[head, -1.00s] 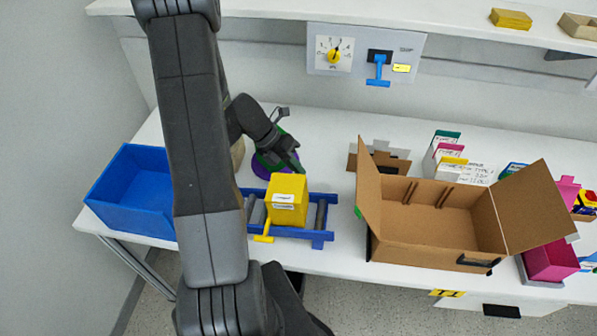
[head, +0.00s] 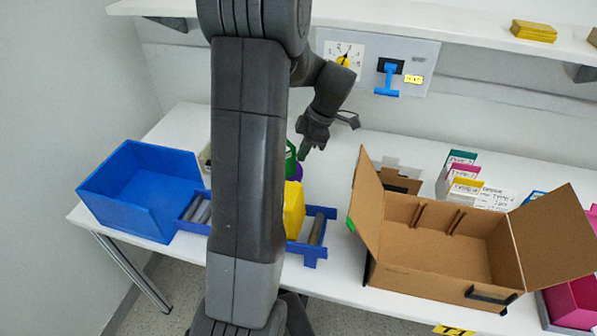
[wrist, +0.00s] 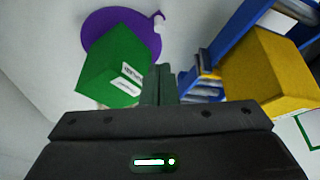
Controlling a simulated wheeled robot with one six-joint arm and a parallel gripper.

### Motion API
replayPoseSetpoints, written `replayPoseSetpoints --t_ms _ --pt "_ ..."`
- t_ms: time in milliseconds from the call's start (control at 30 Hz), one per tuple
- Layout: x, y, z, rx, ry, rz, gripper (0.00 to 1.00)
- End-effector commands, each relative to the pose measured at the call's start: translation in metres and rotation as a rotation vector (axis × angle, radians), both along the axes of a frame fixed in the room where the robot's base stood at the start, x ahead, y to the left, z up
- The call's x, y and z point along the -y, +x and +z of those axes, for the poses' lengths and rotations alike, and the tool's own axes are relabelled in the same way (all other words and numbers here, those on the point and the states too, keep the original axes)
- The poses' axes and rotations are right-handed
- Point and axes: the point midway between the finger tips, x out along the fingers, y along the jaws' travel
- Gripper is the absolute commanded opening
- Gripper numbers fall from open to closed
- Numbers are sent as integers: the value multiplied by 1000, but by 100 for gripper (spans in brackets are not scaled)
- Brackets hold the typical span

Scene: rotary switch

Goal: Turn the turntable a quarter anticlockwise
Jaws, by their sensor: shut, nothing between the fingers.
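The turntable is a purple disc (wrist: 92,22) with a small hooked tab on its rim at upper right in the wrist view. A green box (wrist: 118,65) with white labels stands on it. In the head view my arm hides most of both; a sliver of the purple disc (head: 299,171) and of the green box (head: 290,158) shows. My gripper (head: 305,153) is shut and empty, above and just right of the turntable. In the wrist view its fingers (wrist: 160,75) point down between the green box and the blue conveyor, apart from the tab.
A yellow box (head: 294,208) sits on a blue roller conveyor (head: 318,238) in front of the turntable. A blue bin (head: 125,195) stands left, an open cardboard box (head: 440,250) right. A wall panel with a dial (head: 343,60) and blue lever (head: 388,80) is behind.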

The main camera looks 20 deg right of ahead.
Motion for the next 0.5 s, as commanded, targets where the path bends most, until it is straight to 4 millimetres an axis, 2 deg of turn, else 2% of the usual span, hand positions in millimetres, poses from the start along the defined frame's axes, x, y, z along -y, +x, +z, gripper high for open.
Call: replayPoseSetpoints --t_ms 500 --pt "-28 7 -77 -6 1 3 0"
